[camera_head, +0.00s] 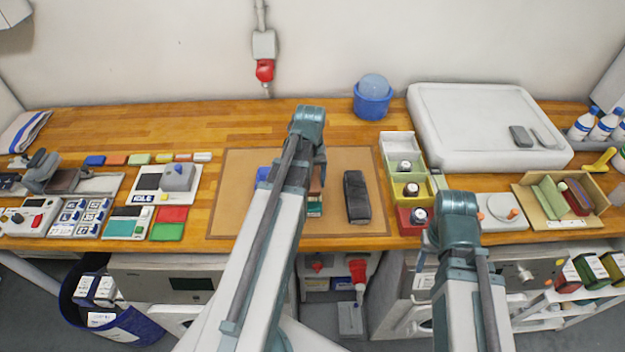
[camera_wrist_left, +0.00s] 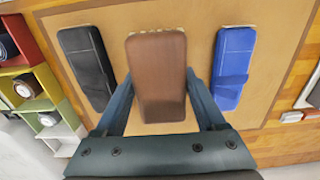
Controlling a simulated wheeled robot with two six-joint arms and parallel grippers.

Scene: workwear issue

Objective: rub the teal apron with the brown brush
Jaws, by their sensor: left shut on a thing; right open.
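The brown brush (camera_wrist_left: 157,75) lies between the fingers of my left gripper (camera_wrist_left: 168,108), which is shut on it, over the tan mat. In the head view my left arm hides most of the gripper (camera_head: 318,185) and the brush. A flat teal piece (camera_head: 120,229) near the front left edge may be the teal apron; it is too small to be sure. A small teal patch (camera_head: 314,210) also shows beside my left arm on the mat; I cannot tell what it is. My right gripper (camera_head: 437,232) is open and empty by the front edge, largely hidden by its arm.
A black brush (camera_wrist_left: 86,65) and a blue brush (camera_wrist_left: 228,65) lie either side of the brown one. Red (camera_head: 172,214) and green (camera_head: 166,232) flat pieces lie at the left. Colored bins (camera_head: 401,146) stand right of the mat (camera_head: 232,200).

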